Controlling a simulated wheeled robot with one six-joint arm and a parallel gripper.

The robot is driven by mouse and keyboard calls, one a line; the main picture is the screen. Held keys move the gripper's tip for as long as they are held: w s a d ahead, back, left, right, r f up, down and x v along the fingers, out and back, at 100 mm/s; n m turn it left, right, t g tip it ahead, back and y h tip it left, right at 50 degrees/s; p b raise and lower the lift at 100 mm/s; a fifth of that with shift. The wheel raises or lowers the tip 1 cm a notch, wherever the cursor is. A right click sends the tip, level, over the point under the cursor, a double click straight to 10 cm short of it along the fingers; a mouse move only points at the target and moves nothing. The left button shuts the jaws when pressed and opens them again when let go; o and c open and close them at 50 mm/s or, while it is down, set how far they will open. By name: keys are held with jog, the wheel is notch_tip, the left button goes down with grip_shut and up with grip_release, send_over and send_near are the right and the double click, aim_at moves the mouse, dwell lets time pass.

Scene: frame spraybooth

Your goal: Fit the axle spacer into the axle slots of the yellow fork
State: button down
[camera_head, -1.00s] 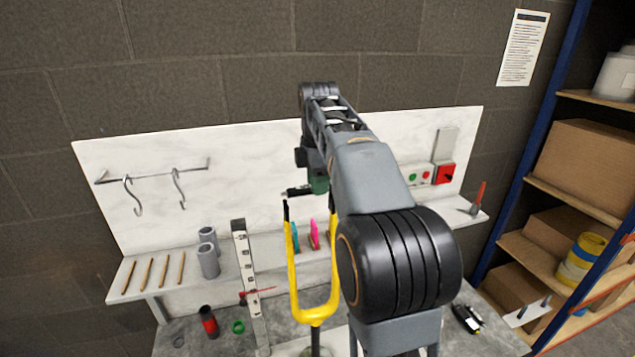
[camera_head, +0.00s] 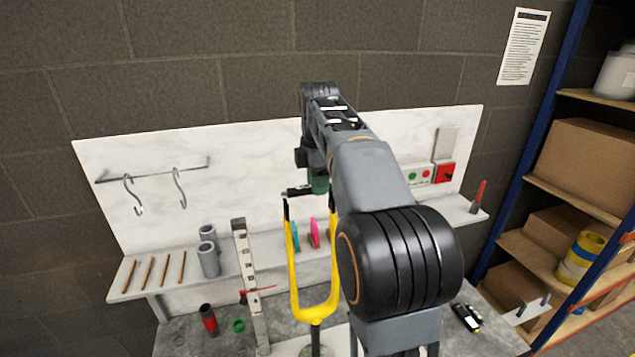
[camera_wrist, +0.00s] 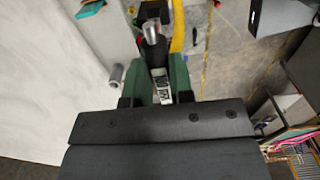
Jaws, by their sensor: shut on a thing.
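The yellow fork (camera_head: 295,280) stands upright in the head view with its two legs pointing up and a dark tip on the left leg. My arm hides part of the right leg. My gripper (camera_head: 319,183) has green fingers and is above and behind the fork tops. It is shut on the axle spacer (camera_head: 298,192), a dark rod lying roughly level, just above the left leg's tip in the picture. In the wrist view, the spacer (camera_wrist: 153,50) shows as a black body with a silver end between the fingers (camera_wrist: 158,72). A yellow fork leg (camera_wrist: 178,28) is beside it. Contact with the slots cannot be seen.
A white backboard (camera_head: 250,150) with hooks is behind. Its ledge holds grey tubes (camera_head: 208,255) and several thin sticks. An upright slotted bar (camera_head: 248,280) stands left of the fork. A red-and-black cylinder (camera_head: 208,320) is on the bench. Shelving (camera_head: 560,190) with boxes is at right.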

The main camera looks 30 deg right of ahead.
jog(key=shift+f+b, duration=1)
jog(key=shift+f, duration=0.6)
jog(key=c, duration=0.9)
grip_release()
jog(key=shift+r, duration=0.15)
notch_tip(320, 180, up, 14)
jog(key=p, duration=0.4)
jog(key=shift+f, duration=0.2)
